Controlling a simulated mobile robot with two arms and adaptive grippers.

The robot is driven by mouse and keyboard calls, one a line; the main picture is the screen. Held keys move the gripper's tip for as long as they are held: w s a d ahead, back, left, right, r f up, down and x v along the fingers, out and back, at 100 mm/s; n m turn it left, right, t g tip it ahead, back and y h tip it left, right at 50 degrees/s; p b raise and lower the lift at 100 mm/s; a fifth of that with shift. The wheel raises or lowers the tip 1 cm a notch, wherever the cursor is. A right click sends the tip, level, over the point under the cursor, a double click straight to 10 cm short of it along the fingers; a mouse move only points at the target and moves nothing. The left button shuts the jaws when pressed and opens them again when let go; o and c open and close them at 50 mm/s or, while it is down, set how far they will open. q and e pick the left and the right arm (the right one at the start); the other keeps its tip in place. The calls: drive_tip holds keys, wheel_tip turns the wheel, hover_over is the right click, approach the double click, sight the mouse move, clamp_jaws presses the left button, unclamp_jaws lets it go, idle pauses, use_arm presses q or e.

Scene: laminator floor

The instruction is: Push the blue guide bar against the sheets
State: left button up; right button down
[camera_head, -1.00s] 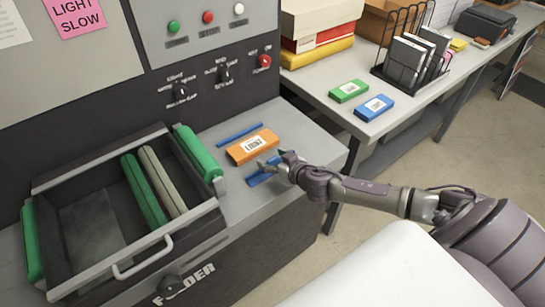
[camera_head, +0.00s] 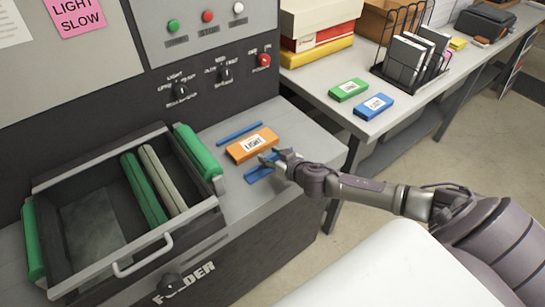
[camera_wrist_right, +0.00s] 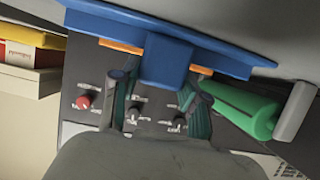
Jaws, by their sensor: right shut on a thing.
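The blue guide bar (camera_head: 260,174) lies on the grey feed table, on the near side of the orange stack of sheets (camera_head: 247,149) with its white label. My right gripper (camera_head: 278,159) is shut on the bar's upright blue block (camera_wrist_right: 165,62), which shows between the two fingers in the right wrist view. The bar (camera_wrist_right: 225,58) spans the top of that view, with orange edges close to it. In the head view the bar runs along the stack with a narrow gap at its left end; the gripper hides its right end. My left gripper is not in view.
A second blue bar (camera_head: 240,132) lies behind the stack. A green roller (camera_head: 198,152) and the folder tray (camera_head: 85,215) stand to the left. A side table at right holds green (camera_head: 349,90) and blue packs (camera_head: 373,106) and a wire rack (camera_head: 408,62).

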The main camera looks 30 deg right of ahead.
drive_tip(key=w, duration=0.4)
drive_tip(key=shift+w+a, duration=0.2)
drive_tip(key=shift+w, duration=0.05)
drive_tip(key=shift+s, duration=0.1)
drive_tip(key=c, duration=0.6)
unclamp_jaws()
drive_tip(key=shift+o, duration=0.2)
drive_tip(key=v, duration=1.2)
